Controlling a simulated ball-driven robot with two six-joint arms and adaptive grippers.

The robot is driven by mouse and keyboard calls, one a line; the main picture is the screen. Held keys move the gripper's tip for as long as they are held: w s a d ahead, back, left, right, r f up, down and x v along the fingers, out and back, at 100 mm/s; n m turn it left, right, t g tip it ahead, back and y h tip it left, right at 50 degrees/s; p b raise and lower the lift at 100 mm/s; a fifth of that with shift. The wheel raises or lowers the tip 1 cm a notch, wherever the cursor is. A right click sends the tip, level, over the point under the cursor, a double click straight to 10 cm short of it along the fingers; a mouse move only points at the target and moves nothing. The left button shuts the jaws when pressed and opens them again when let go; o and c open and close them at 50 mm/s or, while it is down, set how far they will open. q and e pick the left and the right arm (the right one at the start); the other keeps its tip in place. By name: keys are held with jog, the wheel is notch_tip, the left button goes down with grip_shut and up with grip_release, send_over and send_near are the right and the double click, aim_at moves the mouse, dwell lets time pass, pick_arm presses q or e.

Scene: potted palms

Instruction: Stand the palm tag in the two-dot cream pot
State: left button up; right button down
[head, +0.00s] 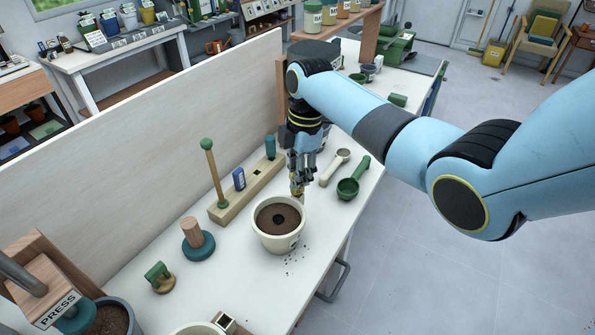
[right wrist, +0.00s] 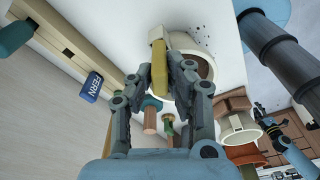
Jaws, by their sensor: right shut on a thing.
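My right gripper (head: 298,184) is shut on a small yellow tag, beside the far right rim of a cream pot (head: 276,240). In the right wrist view the gripper (right wrist: 170,72) holds the yellow tag (right wrist: 159,58), which has a pale end; its lettering does not show. The pot is filled with dark soil with a round hole in the middle. A dark mark shows on its front, too small to count dots. The tag is outside the hole. The pot also shows behind the fingers in the wrist view (right wrist: 208,45).
A wooden rack (head: 225,206) holds a blue FERN tag (head: 239,179). A green-knobbed dibber (head: 215,172) stands at the rack. A green scoop (head: 350,187) lies right of the pot. A tamper (head: 197,240), a stamp (head: 159,277) and a press (head: 55,290) stand left. Another cream pot is cut off below.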

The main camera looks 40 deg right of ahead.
jog(key=shift+f, duration=0.35)
jog(key=c, duration=0.7)
grip_release()
notch_tip(320, 180, up, 3)
jog(key=p, duration=0.3)
jog(key=shift+r, duration=0.2)
notch_tip(320, 180, up, 2)
jog(key=shift+r+p, duration=0.1)
jog(key=shift+p, duration=0.65)
jog(key=shift+r, duration=1.25)
